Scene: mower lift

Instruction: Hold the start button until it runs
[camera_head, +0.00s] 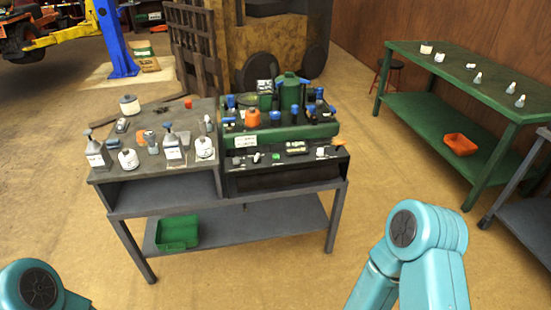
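A green machine (312,131) with several blue-topped parts and an orange part sits on the right half of the grey workbench (330,190). A dark panel (235,184) is in front of it, with small white and dark fittings on its top. No start button can be made out for sure at this size. Only teal links of my arms show, at the bottom left and bottom right, well in front of the bench. Neither gripper is in view, so I cannot see what they hold or touch.
Several white-labelled bottles and jars (173,145) crowd the bench's left half. A green bin (178,233) sits on its lower shelf. The floor before the bench is clear.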

